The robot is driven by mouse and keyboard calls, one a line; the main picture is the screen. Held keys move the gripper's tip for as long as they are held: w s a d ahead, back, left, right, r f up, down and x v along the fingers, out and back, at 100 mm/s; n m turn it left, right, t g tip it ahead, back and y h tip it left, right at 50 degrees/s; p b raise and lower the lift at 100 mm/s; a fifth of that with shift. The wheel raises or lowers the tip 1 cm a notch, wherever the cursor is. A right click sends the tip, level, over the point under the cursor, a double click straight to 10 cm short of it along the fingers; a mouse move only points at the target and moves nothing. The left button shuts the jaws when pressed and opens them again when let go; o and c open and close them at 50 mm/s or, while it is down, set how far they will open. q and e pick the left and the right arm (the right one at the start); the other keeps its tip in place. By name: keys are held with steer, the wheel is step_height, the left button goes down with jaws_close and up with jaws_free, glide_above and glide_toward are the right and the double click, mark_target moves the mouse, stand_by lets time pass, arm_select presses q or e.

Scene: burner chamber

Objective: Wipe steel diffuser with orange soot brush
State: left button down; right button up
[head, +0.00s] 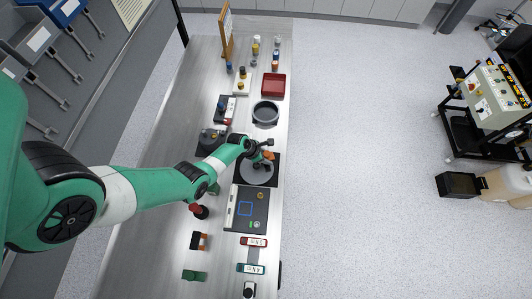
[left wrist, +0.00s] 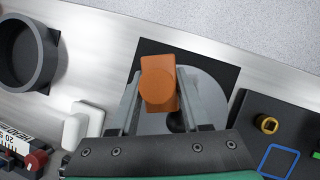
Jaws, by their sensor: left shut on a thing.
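My left gripper (head: 262,154) is shut on the orange soot brush (head: 268,156). In the left wrist view the brush's orange block (left wrist: 158,82) sits between the two fingers of the gripper (left wrist: 160,100). The steel diffuser (head: 257,173) is a round grey disc on a black square mat. In the left wrist view the diffuser (left wrist: 212,96) lies beneath and to the right of the brush, partly hidden by the fingers. Whether the brush touches the disc I cannot tell. My right gripper is not in view.
A dark round pan (head: 265,112) and a red tray (head: 273,85) stand farther up the bench. A dark panel (head: 250,209) with a blue square outline lies beside the mat. Small coloured items stand along the bench. The bench's left part is largely bare.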

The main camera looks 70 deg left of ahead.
arm_select(q)
steer(key=shift+d+r, duration=0.1)
steer(key=shift+d, duration=0.3)
steer(key=shift+d+r+p, duration=0.15)
steer(key=shift+d+p, duration=0.25)
steer(key=shift+p, duration=0.05)
steer(key=shift+d, duration=0.4)
step_height(320, 180, up, 6)
steer(key=p, duration=0.5)
steer(key=shift+s+a, duration=0.1)
